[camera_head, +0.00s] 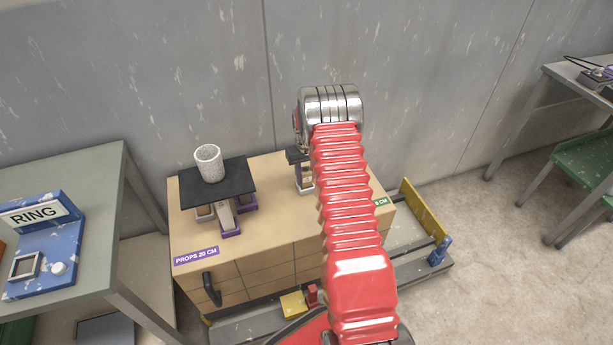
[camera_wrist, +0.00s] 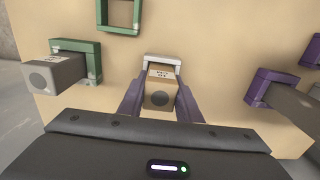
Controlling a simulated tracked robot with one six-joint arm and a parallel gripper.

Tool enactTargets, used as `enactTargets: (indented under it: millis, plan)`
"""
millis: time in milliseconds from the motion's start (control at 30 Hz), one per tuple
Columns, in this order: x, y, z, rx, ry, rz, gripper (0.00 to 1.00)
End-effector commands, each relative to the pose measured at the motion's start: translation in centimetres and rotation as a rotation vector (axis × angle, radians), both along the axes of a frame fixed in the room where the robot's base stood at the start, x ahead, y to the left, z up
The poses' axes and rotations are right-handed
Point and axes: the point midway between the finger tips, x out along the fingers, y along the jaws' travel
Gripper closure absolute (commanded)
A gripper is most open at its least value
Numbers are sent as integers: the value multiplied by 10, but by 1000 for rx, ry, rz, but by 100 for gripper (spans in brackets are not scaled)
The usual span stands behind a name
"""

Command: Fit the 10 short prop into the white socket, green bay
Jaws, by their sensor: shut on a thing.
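In the wrist view my gripper (camera_wrist: 158,88) is shut on a short beige prop (camera_wrist: 161,84) with a dark round spot on its end and small print on one side. The white socket (camera_wrist: 176,61) is a squared frame right at the prop's far side. The prop lines up with it, but I cannot tell whether it is seated inside or just above. Nearby are an empty green socket (camera_wrist: 104,27) and a green socket (camera_wrist: 94,58) with a grey-beige prop in it. In the head view my red arm hides my gripper and most of the green bay.
Purple sockets (camera_wrist: 266,82) stand at the wrist view's right, one with a prop. In the head view a speckled cup (camera_head: 208,165) sits on a black plate (camera_head: 237,175) on the wooden cabinet (camera_head: 262,230). A green-grey table (camera_head: 105,215) stands left. A yellow rail (camera_head: 425,210) stands right.

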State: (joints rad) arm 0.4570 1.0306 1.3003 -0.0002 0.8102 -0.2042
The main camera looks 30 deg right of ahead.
Motion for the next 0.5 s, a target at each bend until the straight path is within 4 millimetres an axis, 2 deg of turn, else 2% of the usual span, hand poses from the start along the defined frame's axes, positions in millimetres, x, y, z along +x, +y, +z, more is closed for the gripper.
enactTargets:
  millis: [233, 267, 500]
  plan:
    - [0, 0, -1, 0, 0, 0, 98]
    - [0, 0, -2, 0, 0, 0, 68]
    - [0, 0, -1, 0, 1, 1, 51]
